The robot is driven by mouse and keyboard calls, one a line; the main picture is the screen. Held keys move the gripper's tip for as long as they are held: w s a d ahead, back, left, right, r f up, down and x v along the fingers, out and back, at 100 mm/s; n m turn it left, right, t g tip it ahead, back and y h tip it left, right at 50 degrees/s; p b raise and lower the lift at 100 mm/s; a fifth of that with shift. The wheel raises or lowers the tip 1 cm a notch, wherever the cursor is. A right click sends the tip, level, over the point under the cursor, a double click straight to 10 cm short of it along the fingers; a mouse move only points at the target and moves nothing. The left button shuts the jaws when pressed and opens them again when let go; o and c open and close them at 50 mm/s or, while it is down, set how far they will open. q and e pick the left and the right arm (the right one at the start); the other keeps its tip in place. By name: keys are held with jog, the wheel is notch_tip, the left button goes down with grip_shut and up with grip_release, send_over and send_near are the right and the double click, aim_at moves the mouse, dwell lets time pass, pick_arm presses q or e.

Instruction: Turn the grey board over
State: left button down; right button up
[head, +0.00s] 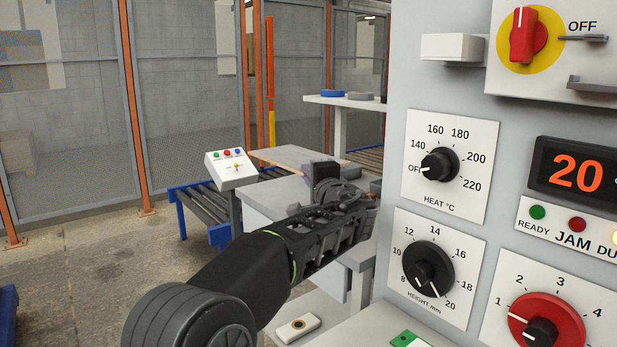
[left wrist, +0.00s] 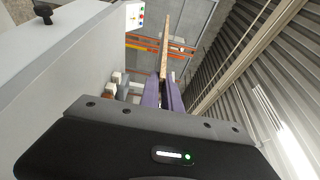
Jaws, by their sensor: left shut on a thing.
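The board (head: 296,154) shows in the head view as a thin, greyish-tan slab beyond my left gripper (head: 326,171), above the white cabinet top. Its near part is hidden behind the gripper. In the left wrist view the board (left wrist: 165,44) is a narrow tan strip seen almost edge-on, running away from between the two purple fingers of my left gripper (left wrist: 168,86). The left gripper is shut on it. I cannot tell whether the board touches the surface below. My right gripper is in neither view.
A large control panel (head: 398,239) with dials stands close on the right. A white cabinet (head: 262,201) and a roller conveyor (head: 203,207) lie beyond the arm. A small button box (head: 231,170) stands left of the board. A shelf (head: 342,101) holds round pieces behind.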

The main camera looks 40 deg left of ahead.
pick_arm(q)
jog(key=s+d+r+p, duration=0.2)
jog(key=d+r, duration=0.1)
jog(key=r, duration=0.3)
jog(key=s+d+r+p, duration=0.2)
jog(key=d+r, duration=0.1)
jog(key=r, duration=0.3)
jog(key=shift+s, duration=0.25)
jog(key=m+p, duration=1.8)
